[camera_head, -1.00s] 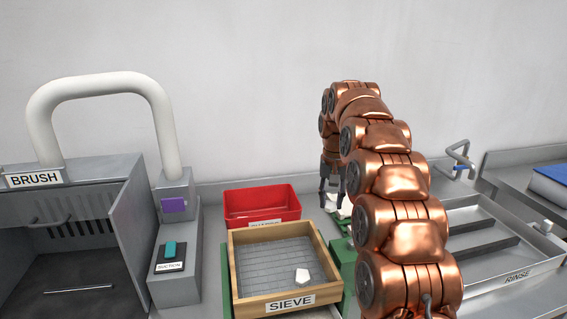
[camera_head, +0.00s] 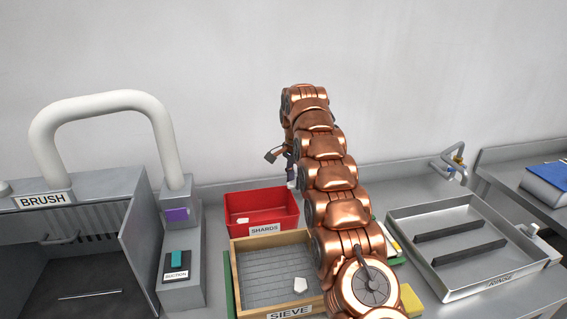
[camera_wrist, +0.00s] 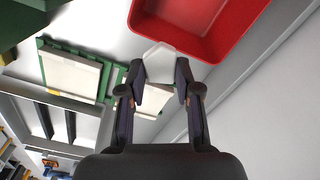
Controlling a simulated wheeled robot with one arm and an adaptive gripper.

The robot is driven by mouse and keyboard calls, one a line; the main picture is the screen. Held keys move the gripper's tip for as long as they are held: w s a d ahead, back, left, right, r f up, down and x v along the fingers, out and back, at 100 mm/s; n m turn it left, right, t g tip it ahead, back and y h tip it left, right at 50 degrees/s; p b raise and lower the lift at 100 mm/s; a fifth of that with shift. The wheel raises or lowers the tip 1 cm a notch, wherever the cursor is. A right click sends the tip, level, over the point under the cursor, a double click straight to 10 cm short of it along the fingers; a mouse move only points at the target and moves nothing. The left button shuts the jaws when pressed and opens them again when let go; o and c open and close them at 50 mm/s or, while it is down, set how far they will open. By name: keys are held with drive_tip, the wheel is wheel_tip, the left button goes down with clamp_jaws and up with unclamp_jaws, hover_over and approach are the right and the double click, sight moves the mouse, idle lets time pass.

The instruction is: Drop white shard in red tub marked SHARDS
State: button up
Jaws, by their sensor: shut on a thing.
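My gripper (camera_wrist: 160,82) is shut on a white shard (camera_wrist: 160,62), which sits between the fingertips in the wrist view. In the head view the gripper (camera_head: 291,164) is at the right rim of the red tub, partly hidden by my arm. The red tub (camera_head: 277,213), labelled SHARDS, stands behind the sieve; a white piece (camera_head: 243,221) lies inside it. In the wrist view the tub (camera_wrist: 228,28) is at the top, just beyond the held shard. Another white shard (camera_head: 300,285) lies in the wooden sieve (camera_head: 236,268).
The brush cabinet (camera_head: 70,215) and suction switch box (camera_head: 183,262) stand left. The rinse tray (camera_head: 440,285) is right, with a tap (camera_head: 450,166) behind. Green-edged white plates (camera_wrist: 75,72) lie beside the tub. The wall is close behind.

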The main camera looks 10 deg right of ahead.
drive_tip(key=w+a+m+p, duration=0.3)
drive_tip(key=m+p, duration=0.1)
drive_tip(key=m+b, duration=0.1)
drive_tip(key=b, duration=0.4)
approach(284, 213)
drive_tip(key=shift+s+a+f, duration=0.15)
drive_tip(key=shift+s+f, duration=0.5)
drive_tip(key=shift+f, duration=0.4)
drive_tip(key=shift+s+a+f, duration=0.15)
drive_tip(key=shift+s+f, duration=0.55)
drive_tip(key=shift+f, duration=0.35)
drive_tip(key=shift+s+a+f, duration=0.15)
drive_tip(key=shift+s+f, duration=0.5)
drive_tip(key=shift+f, duration=0.4)
drive_tip(key=o, duration=1.1)
